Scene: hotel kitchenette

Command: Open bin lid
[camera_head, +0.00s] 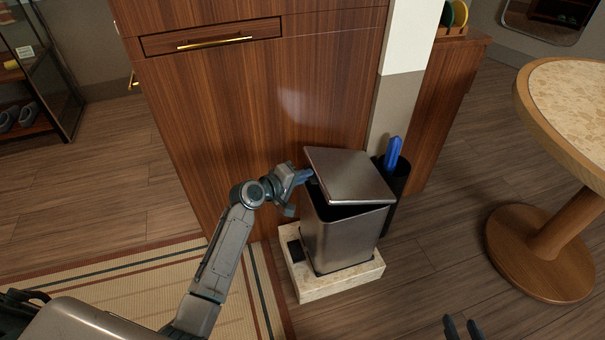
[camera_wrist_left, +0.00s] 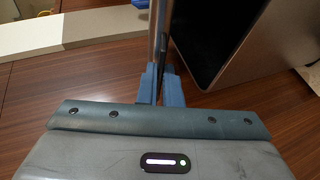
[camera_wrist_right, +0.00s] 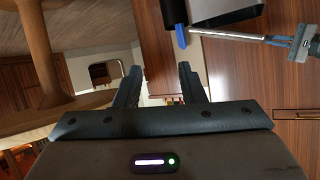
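The metal bin (camera_head: 345,240) stands upright on a pale stone base (camera_head: 340,285) beside the wooden cabinet. Its flat metal lid (camera_head: 350,175) is tilted up a little, with a dark gap between it and the bin's rim. My left gripper (camera_head: 308,176) is at the lid's left edge in the head view. In the left wrist view its blue fingers (camera_wrist_left: 160,88) are close together with the thin lid edge (camera_wrist_left: 162,40) between them. My right gripper (camera_head: 463,327) is low at the bottom right, away from the bin. Its fingers stand apart and empty in the right wrist view (camera_wrist_right: 157,80).
A dark container with a blue item (camera_head: 393,152) stands right behind the bin. The wooden cabinet (camera_head: 270,110) rises close behind the left gripper. A round table (camera_head: 545,240) stands at the right. Floor is free between table and bin.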

